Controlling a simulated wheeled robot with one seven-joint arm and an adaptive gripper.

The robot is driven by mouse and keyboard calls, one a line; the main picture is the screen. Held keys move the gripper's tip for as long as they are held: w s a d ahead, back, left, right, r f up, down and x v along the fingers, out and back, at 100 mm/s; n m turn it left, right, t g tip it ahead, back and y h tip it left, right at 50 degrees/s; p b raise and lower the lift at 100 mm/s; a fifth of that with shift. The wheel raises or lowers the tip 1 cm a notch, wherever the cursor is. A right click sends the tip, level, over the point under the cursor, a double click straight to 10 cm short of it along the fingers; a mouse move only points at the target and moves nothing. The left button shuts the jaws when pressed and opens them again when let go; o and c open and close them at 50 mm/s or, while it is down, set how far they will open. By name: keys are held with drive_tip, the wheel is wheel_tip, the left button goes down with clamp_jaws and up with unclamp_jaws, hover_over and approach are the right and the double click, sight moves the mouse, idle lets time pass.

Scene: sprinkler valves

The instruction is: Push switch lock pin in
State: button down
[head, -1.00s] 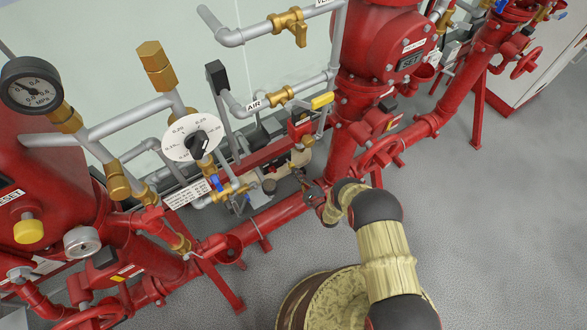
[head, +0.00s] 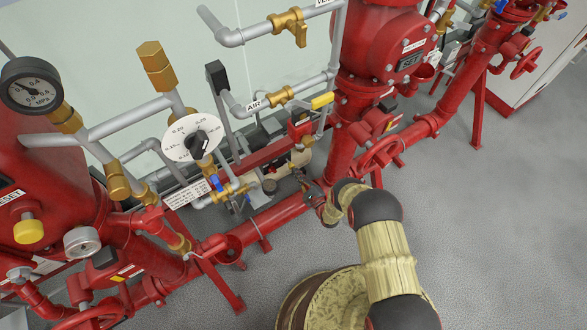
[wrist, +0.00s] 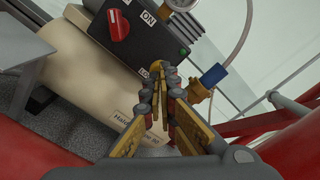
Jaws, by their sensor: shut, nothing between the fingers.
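In the wrist view a black switch box (wrist: 150,40) carries a red knob (wrist: 118,24) and an ON label. A second label at its lower edge is partly hidden by my fingers. My gripper (wrist: 161,90) is shut and empty, with its fingertips in front of the box's lower corner. A small brass-coloured part (wrist: 187,69) shows just beyond the tips. I cannot tell whether it is the lock pin, or whether the tips touch it. In the head view my gripper (head: 304,180) is small, low beside the red pipework, and the pin cannot be made out.
A cream cylinder (wrist: 75,75) lies under the box in the wrist view. A blue fitting (wrist: 213,74) with a clear hose is at the right. Red pipes (wrist: 285,150) run close below. In the head view, open grey floor (head: 490,230) lies at the right.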

drive_tip(key=shift+w+a, duration=0.25)
drive_tip(key=shift+w, duration=0.15)
drive_tip(key=shift+w+a, duration=0.15)
drive_tip(key=shift+w, duration=0.15)
drive_tip(key=shift+w+a, duration=0.25)
drive_tip(key=shift+w, duration=0.05)
idle(0.3)
drive_tip(key=v, duration=0.5)
drive_tip(key=shift+p, duration=0.4)
idle(0.5)
